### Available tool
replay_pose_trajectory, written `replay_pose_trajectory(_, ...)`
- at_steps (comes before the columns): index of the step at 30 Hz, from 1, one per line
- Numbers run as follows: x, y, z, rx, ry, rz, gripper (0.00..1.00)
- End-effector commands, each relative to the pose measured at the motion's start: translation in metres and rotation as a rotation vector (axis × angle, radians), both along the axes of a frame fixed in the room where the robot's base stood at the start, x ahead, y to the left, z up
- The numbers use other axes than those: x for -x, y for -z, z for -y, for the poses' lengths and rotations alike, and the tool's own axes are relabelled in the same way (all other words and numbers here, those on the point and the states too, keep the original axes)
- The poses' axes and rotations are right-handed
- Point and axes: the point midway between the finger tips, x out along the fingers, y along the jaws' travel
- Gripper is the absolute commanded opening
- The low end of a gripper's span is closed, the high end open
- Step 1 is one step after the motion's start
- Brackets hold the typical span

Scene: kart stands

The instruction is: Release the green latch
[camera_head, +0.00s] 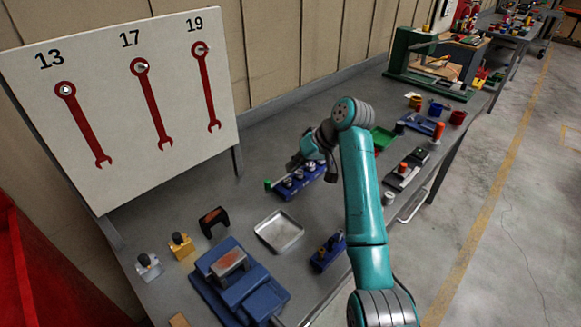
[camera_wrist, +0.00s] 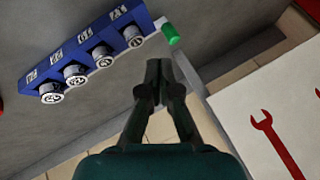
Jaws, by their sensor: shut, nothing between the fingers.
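The green latch (camera_wrist: 171,34) is a short green cylinder on a pale bar at the right end of a blue rack (camera_wrist: 68,47) in the wrist view. The rack carries several round metal sockets in a row. In the head view the latch (camera_head: 268,185) shows as a small green spot at the left end of the rack (camera_head: 290,194), on the bench. My gripper (camera_wrist: 159,66) is shut and empty. In the wrist view its fingertips appear just below the latch, with a visible gap; the height between them is hard to tell. In the head view my wrist partly hides the gripper.
A white board (camera_head: 120,110) with red wrenches stands behind the bench at the left. A metal tray (camera_head: 279,231), a blue vise (camera_head: 240,285) and a small blue holder (camera_head: 328,252) lie nearer. A green bin (camera_head: 384,138) and other small parts are to the right.

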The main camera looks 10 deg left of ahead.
Motion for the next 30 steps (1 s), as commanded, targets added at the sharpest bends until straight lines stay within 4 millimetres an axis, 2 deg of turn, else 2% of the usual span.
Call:
replay_pose_trajectory(9,-0.007,0.043,-0.032,0.0,-0.001,-0.002,0.0)
replay_pose_trajectory(15,-0.01,0.059,-0.043,0.001,0.0,-0.002,0.0)
replay_pose_trajectory(30,-0.011,0.063,-0.046,0.001,0.0,0.0,0.0)
